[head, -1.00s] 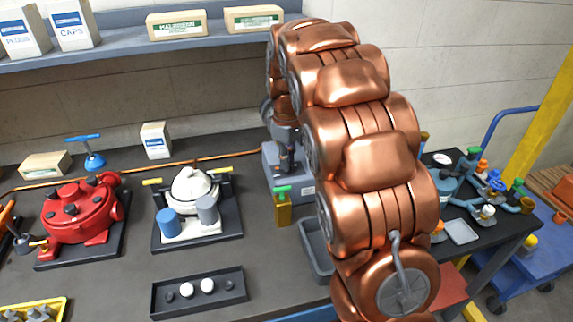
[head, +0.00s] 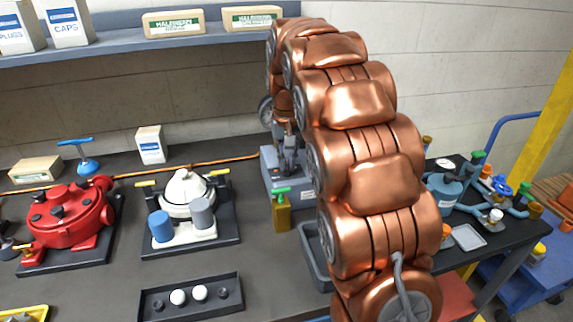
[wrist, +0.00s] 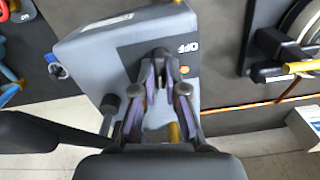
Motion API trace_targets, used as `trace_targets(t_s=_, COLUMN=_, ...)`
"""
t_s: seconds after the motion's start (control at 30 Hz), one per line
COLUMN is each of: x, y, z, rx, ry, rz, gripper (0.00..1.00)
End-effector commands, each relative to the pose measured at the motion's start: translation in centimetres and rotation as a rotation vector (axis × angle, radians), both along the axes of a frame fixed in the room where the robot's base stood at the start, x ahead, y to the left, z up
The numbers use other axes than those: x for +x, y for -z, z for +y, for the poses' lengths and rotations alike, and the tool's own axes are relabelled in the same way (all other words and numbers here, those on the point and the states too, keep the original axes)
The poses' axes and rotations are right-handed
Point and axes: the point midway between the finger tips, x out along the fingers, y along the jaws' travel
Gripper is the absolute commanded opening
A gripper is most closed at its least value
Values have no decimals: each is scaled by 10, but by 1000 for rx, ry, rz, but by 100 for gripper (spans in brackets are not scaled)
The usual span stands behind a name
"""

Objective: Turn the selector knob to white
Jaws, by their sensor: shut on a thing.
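The grey selector box (head: 270,173) stands on the bench by the wall, left of my arm. In the wrist view its face (wrist: 95,60) shows an "OFF" label and a small orange-red dot to the right of my fingers. My gripper (head: 290,163) is at the box. In the wrist view its two fingertips (wrist: 162,62) are drawn together against the box face below and left of "OFF". They are shut on the selector knob, which the fingers mostly hide. I cannot read the knob's pointing direction, and no white mark is clearly visible.
A green-handled yellow valve (head: 281,208) stands in front of the box. A grey bin (head: 316,255) is close beside my arm. A white motor (head: 187,190) and a red motor (head: 68,218) sit on the left. A black tray (head: 190,298) lies in front.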

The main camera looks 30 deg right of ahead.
Motion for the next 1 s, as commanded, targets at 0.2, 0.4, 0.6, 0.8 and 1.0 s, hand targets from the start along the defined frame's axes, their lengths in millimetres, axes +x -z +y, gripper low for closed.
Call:
trace_targets(t_s=0.2, x=-1, y=1, z=-1, rx=1, ry=205, rz=2, gripper=0)
trace_targets(t_s=0.4, x=-1, y=1, z=-1, rx=1, ry=373, rz=3, gripper=0)
trace_targets(t_s=0.6, x=-2, y=1, z=-1, rx=1, ry=504, rz=3, gripper=0)
trace_targets(t_s=0.8, x=-2, y=0, z=-2, rx=1, ry=586, rz=3, gripper=0)
trace_targets(t_s=1.0, x=-2, y=0, z=-2, rx=1, ry=624, rz=2, gripper=0)
